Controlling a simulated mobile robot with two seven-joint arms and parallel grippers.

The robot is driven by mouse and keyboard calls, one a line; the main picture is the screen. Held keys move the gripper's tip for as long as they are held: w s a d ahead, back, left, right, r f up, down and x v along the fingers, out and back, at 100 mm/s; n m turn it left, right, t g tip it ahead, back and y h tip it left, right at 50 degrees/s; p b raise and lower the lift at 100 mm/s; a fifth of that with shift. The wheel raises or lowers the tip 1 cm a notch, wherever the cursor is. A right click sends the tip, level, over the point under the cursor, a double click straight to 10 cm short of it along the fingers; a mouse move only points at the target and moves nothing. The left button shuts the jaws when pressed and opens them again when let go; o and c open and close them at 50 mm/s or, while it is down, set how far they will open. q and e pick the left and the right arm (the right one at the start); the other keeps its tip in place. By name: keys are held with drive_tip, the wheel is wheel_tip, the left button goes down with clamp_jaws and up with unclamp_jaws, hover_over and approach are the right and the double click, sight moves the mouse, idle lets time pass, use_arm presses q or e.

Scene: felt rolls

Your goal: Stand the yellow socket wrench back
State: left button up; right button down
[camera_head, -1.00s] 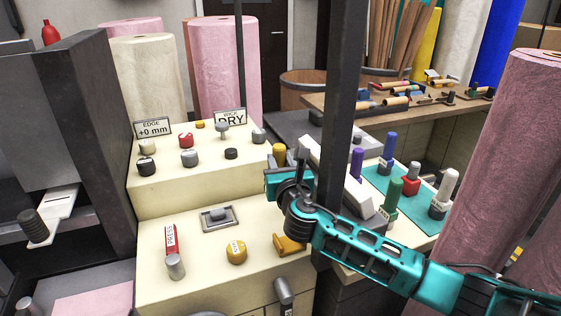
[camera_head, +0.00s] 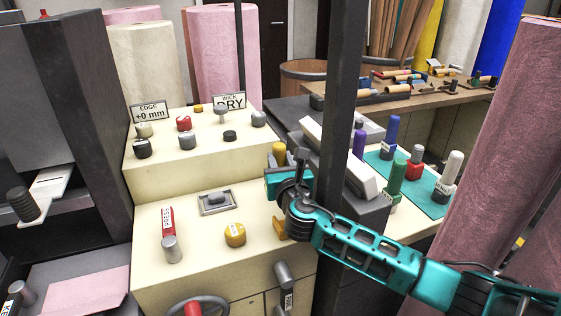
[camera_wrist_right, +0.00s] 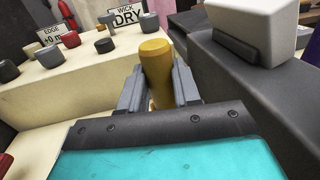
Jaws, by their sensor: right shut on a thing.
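The yellow socket wrench shows as a thick yellow handle (camera_head: 279,149) rising above my right gripper (camera_head: 281,172) in the head view. In the right wrist view the handle (camera_wrist_right: 155,62) stands between the two grey fingers of my right gripper (camera_wrist_right: 158,88), which is shut on it. It looks roughly upright, in front of the cream console. Its lower end is hidden behind the gripper in the wrist view. A yellow piece (camera_head: 279,229) shows below the gripper in the head view; I cannot tell whether it belongs to the wrench. My left gripper is out of view.
A dark post (camera_head: 337,120) stands beside my right gripper. The cream console (camera_head: 185,190) carries several knobs.

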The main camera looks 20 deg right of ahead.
drive_tip(key=shift+f+b, duration=0.3)
drive_tip(key=shift+f, duration=0.15)
drive_tip(key=c, duration=0.7)
unclamp_jaws()
drive_tip(key=s, duration=0.4)
drive_tip(key=s+a, duration=0.1)
drive_tip(key=s, duration=0.3)
drive_tip(key=s+p, duration=0.1)
drive_tip(key=s, duration=0.4)
drive_tip(key=shift+a, duration=0.35)
drive_tip(key=shift+w, duration=0.1)
